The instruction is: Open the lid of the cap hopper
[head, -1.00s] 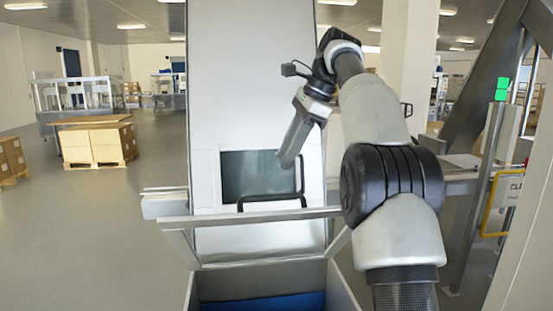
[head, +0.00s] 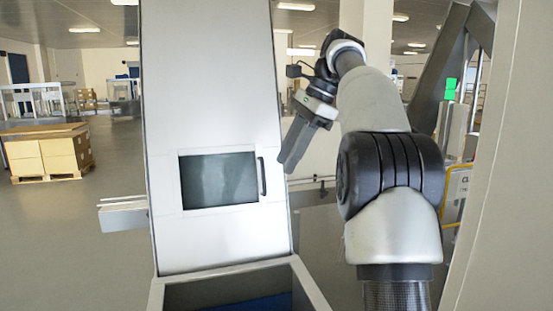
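The cap hopper (head: 171,291) is at the bottom of the head view, its near part cut off by the frame edge. Its top is uncovered in the part I see, with dark blue contents (head: 250,304) low inside. I cannot make out the lid as a separate piece now. My gripper (head: 288,163) hangs tilted down and left, above and behind the hopper's right side, in front of or beside the tall panel's right edge. It appears clear of the hopper and holds nothing visible. Its fingers are seen side-on, so their opening is unclear.
A tall pale machine panel (head: 210,80) rises behind the hopper, with a dark window (head: 218,179) and a black handle (head: 262,177). A pale wall (head: 505,200) stands close on the right. Cartons on a pallet (head: 48,155) stand far left; the left floor is open.

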